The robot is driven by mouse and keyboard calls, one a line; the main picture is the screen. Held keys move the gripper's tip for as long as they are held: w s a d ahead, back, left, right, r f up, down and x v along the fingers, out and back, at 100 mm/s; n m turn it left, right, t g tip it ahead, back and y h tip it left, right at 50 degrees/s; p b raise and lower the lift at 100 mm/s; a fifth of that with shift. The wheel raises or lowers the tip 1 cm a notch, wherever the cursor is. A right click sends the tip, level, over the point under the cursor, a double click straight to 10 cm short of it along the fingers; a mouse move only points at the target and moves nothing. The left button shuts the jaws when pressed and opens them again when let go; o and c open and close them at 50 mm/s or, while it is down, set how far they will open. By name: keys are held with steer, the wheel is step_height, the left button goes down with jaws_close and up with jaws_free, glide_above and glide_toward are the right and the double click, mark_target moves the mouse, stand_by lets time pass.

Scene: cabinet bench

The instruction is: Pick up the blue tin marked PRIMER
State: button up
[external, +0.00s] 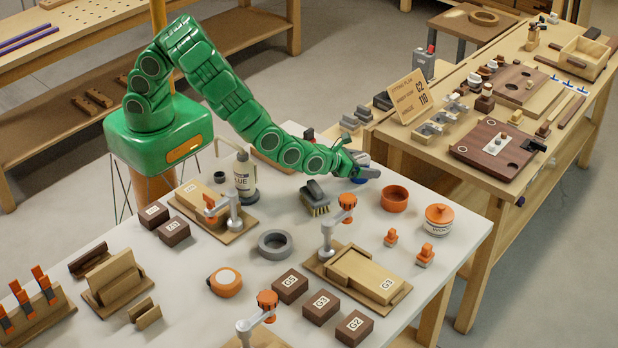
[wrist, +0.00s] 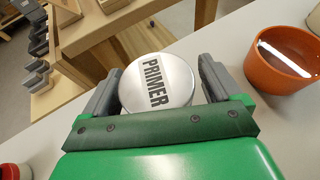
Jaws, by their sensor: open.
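The PRIMER tin (wrist: 156,84) shows its round silver lid with black lettering in the wrist view. Its side is mostly hidden there. In the external view the tin (external: 362,157) is largely covered by my gripper, with a bit of lid and blue showing around it. My gripper (wrist: 157,77) is open, with one grey finger on each side of the lid. In the external view my gripper (external: 365,173) is at the far edge of the white table. I cannot tell whether the fingers touch the tin.
An orange bowl (external: 394,199) stands close to the right of the tin; it also shows in the wrist view (wrist: 284,60). A brush (external: 315,198) lies to the left. A wooden bench (external: 415,140) lies beyond the table edge.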

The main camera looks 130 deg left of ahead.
mark_target(365, 156)
steer(key=shift+a, duration=0.15)
steer(key=shift+c, duration=0.2)
steer(key=c, duration=1.2)
steer(key=shift+o, duration=0.2)
steer(key=shift+w+r, duration=0.1)
steer(key=shift+r, duration=0.3)
step_height(365, 156, up, 3)
steer(key=shift+f, duration=0.1)
steer(key=shift+s+d+r, duration=1)
steer(key=shift+s+r, duration=0.55)
steer(key=shift+s, duration=0.55)
steer(key=shift+s+d+r, duration=0.95)
steer(key=shift+s+r, duration=0.6)
steer(key=shift+s, duration=0.6)
steer(key=shift+s+d+r, duration=1)
steer(key=shift+s+r, duration=0.55)
steer(key=shift+s, duration=0.55)
